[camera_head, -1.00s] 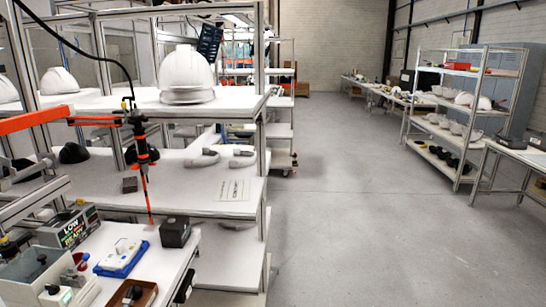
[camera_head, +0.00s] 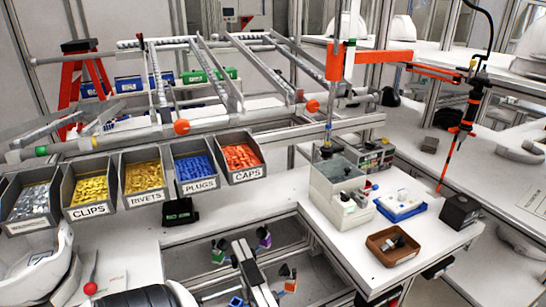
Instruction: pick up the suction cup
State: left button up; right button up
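I cannot pick out the suction cup with certainty. A brown tray (camera_head: 378,251) on the right-hand white table holds a small dark-and-grey part (camera_head: 396,242), too small to identify. A blue tray (camera_head: 385,210) with a white piece (camera_head: 401,199) lies behind it. A grey-green open box (camera_head: 322,191) stands to the left, with a dark knobbed part (camera_head: 326,150) near its top.
Labelled bins, including clips (camera_head: 93,212), rivets (camera_head: 148,204), plugs (camera_head: 198,187) and caps (camera_head: 247,175), line the left table. A black box (camera_head: 460,211) stands at the right table edge. An orange jointed arm (camera_head: 375,57) hangs over that table. Bare tabletop (camera_head: 345,243) shows beside the brown tray.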

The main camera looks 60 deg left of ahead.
aim_at(284, 271)
jog(key=u, duration=1.55)
jog(key=i+l+u, duration=0.25)
jog(key=l, duration=0.2)
jog(key=l+u, duration=0.25)
jog(key=l, duration=0.2)
